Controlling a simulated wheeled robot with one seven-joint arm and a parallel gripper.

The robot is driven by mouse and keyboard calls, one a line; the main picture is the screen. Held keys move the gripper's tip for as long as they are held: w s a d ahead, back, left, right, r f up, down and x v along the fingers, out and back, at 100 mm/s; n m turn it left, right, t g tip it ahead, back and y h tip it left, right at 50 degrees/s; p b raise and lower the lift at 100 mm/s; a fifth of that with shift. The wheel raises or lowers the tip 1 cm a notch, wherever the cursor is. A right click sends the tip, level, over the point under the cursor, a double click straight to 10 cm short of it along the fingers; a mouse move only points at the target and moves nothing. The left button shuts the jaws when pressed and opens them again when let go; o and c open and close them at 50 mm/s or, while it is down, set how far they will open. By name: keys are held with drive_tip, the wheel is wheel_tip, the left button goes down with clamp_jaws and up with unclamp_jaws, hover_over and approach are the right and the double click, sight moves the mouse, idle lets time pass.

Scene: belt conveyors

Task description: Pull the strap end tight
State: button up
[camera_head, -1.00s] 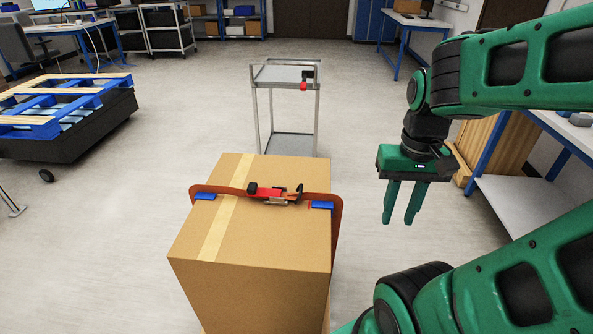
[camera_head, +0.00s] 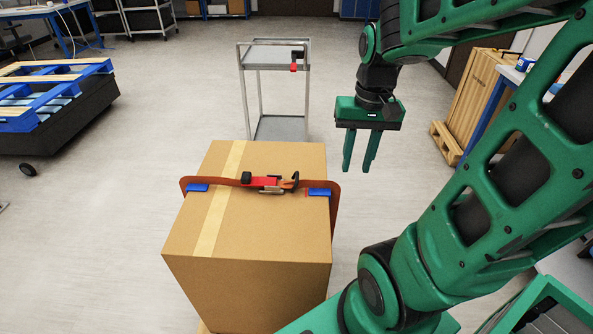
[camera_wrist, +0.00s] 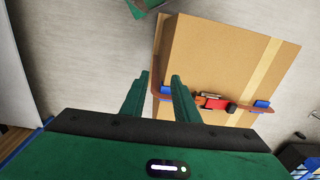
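A tall cardboard box (camera_head: 245,220) stands at the centre of the head view. An orange-brown strap (camera_head: 335,208) runs across its top and down its right side, standing a little off the box at the corners. A red ratchet buckle with black ends (camera_head: 266,183) sits on the strap on top; it also shows in the wrist view (camera_wrist: 215,102). I cannot clearly make out a separate strap end. My gripper (camera_head: 358,170) points down, beyond and right of the box's top, apart from the strap. Its two fingers are open and empty, also in the wrist view (camera_wrist: 160,76).
Blue edge protectors (camera_head: 319,192) sit under the strap at the top edges. A metal cart (camera_head: 274,67) with a small red-black item stands behind the box. A blue pallet on a black platform (camera_head: 60,122) is at left, a wooden crate (camera_head: 478,100) at right. Floor between is clear.

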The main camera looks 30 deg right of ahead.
drive_tip(key=y, duration=0.1)
hover_over(297, 176)
drive_tip(key=s+d, duration=0.2)
wheel_tip(297, 176, down, 5)
drive_tip(key=shift+t, duration=0.3)
drive_tip(key=f, duration=0.3)
drive_tip(key=w+a+f, duration=0.1)
drive_tip(key=f, duration=0.6)
drive_tip(key=shift+w+a+f, duration=0.25)
drive_tip(key=shift+w+f, duration=0.15)
clamp_jaws()
